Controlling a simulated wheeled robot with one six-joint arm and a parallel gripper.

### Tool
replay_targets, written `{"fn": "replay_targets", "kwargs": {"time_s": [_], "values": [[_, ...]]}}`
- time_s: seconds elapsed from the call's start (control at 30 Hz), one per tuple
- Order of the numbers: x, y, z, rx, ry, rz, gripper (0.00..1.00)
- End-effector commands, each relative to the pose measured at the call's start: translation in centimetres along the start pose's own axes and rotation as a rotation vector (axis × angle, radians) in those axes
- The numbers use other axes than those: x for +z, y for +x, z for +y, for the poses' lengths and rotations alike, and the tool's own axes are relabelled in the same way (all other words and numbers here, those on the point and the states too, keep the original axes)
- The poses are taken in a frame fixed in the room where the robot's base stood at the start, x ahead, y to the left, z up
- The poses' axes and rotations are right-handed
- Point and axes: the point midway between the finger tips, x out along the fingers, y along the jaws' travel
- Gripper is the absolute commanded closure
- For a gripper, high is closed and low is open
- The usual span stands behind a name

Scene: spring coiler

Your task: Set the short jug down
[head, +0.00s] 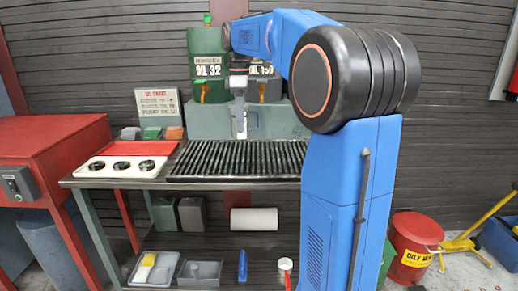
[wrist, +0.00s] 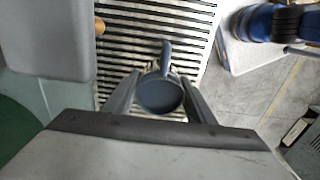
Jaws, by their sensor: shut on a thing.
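The short jug (wrist: 160,97) is a small round blue-grey vessel with a handle on its far side, seen from above in the wrist view. My gripper (wrist: 160,82) is shut on it, one finger on each side. In the head view my gripper (head: 240,128) points down in front of the grey block, at the back of the slatted rack (head: 235,160). The jug is mostly hidden there behind the fingers. The dark slats lie beneath the jug in the wrist view. I cannot tell whether its base touches them.
Green and dark oil drums (head: 207,62) stand on the grey block (head: 205,120) behind my gripper. A white tray with black rings (head: 121,168) is left of the rack. Small coloured containers (head: 152,133) stand behind that tray. The visible slats in front are clear.

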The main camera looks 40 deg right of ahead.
Motion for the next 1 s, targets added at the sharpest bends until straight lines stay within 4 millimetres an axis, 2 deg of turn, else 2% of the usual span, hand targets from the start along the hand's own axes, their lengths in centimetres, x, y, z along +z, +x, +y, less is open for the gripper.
{"fn": "replay_targets", "kwargs": {"time_s": [0.1,0.2,0.47,0.7,1.0], "values": [[0.0,2.1,-0.1,-0.003,0.000,-0.001,0.76],[0.0,3.4,-0.1,-0.002,0.001,-0.001,0.76],[0.0,5.0,-0.1,-0.002,0.001,-0.001,0.76],[0.0,8.1,-0.1,-0.002,0.001,-0.001,0.76],[0.0,8.4,0.0,0.000,0.001,0.000,0.76]]}}
